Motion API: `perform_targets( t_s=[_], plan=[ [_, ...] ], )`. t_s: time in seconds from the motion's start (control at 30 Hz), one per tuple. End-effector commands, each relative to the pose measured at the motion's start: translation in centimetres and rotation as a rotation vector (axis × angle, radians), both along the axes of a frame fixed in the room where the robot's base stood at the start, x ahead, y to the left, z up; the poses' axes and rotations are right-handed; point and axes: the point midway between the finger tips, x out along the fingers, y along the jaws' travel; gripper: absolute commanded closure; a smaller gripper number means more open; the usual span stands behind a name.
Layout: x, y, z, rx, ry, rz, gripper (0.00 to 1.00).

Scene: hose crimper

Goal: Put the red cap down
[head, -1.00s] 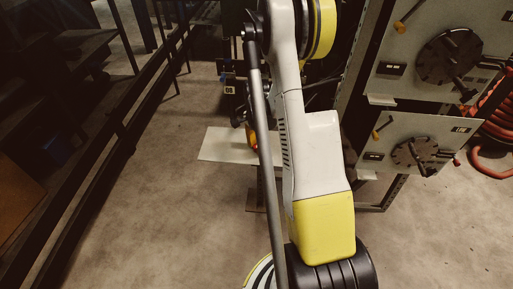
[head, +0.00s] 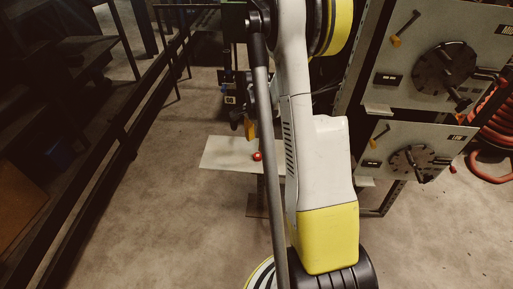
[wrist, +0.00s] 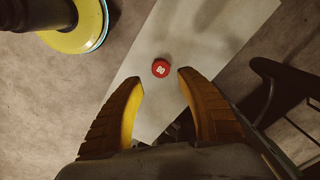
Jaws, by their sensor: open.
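The red cap (head: 257,156) rests on a pale flat surface (head: 222,152) behind my arm in the head view. In the wrist view the round red cap (wrist: 161,68) shows pale markings on its top and lies on the same pale surface (wrist: 205,28). My gripper (wrist: 158,80) is open, with its two yellow-lined fingers apart. The cap shows just beyond the gap between the fingertips, clear of both. In the head view my gripper (head: 249,130) is partly hidden by my arm, above the pale surface.
Two grey panels, an upper one (head: 400,80) and a lower one (head: 380,160), carry round dark dials and levers on the right. Red hoses (head: 490,150) hang at the far right. Dark metal railings (head: 120,125) run along the left. Open floor (head: 150,220) lies at front left.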

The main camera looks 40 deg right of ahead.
Motion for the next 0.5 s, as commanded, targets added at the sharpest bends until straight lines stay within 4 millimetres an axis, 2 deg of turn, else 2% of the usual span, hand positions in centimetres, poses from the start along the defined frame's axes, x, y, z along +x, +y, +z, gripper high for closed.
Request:
perform_targets(
  t_s=[0.03,0.1,0.33,0.43,0.5],
  plan=[
    [0.0,0.0,1.4,0.000,0.000,0.000,0.55],
    [0.0,0.0,2.6,0.000,0.000,0.000,0.55],
    [0.1,0.5,4.9,-0.005,-0.007,0.020,0.55],
    [0.4,2.2,7.2,-0.022,-0.033,0.108,0.55],
    [0.5,4.4,9.8,-0.044,-0.066,0.215,0.55]
  ],
)
